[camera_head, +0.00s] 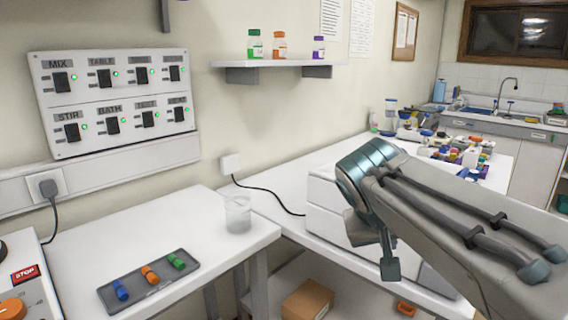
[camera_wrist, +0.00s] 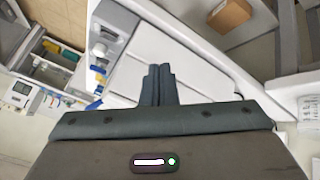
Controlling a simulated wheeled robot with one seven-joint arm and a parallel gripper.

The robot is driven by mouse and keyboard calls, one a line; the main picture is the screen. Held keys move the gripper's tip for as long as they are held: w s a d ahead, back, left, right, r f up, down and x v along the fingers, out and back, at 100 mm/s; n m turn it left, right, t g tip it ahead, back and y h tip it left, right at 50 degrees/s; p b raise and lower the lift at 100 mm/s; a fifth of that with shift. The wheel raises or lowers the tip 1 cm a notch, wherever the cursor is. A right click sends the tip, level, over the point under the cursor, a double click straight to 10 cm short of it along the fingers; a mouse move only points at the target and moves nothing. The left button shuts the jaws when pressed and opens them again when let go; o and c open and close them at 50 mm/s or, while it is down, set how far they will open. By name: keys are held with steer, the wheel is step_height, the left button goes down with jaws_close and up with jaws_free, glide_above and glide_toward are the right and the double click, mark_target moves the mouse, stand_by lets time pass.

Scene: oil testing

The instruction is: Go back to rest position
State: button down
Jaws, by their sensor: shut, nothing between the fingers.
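My gripper (camera_head: 390,262) hangs below the end of my arm, right of centre in the head view, in front of a white box-shaped unit (camera_head: 335,212) on the far table. In the wrist view my gripper (camera_wrist: 158,72) shows its two dark fingers pressed together over a white surface. It is shut and holds nothing. My arm hides part of the white unit and part of the table behind it.
A switch panel (camera_head: 113,100) is on the left wall. The near table (camera_head: 185,282) bears a tray (camera_head: 184,279) with coloured pieces and a clear beaker (camera_head: 238,214). A shelf (camera_head: 275,64) holds bottles. A cardboard box (camera_head: 307,300) lies low down. Many small items crowd the back table.

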steer(key=s+a+f+g+y+p, duration=0.1)
steer(key=s+y+p, duration=0.1)
steer(key=s+p, duration=0.3)
steer(key=s+a+f+g+y+p, duration=0.1)
steer(key=s+a+g+y+p, duration=0.1)
steer(key=s+p, duration=0.4)
steer(key=shift+s+f+n+y+p, duration=0.25)
steer(key=shift+n+y+p, duration=0.05)
steer(key=shift+p, duration=0.6)
steer(key=shift+a, duration=0.1)
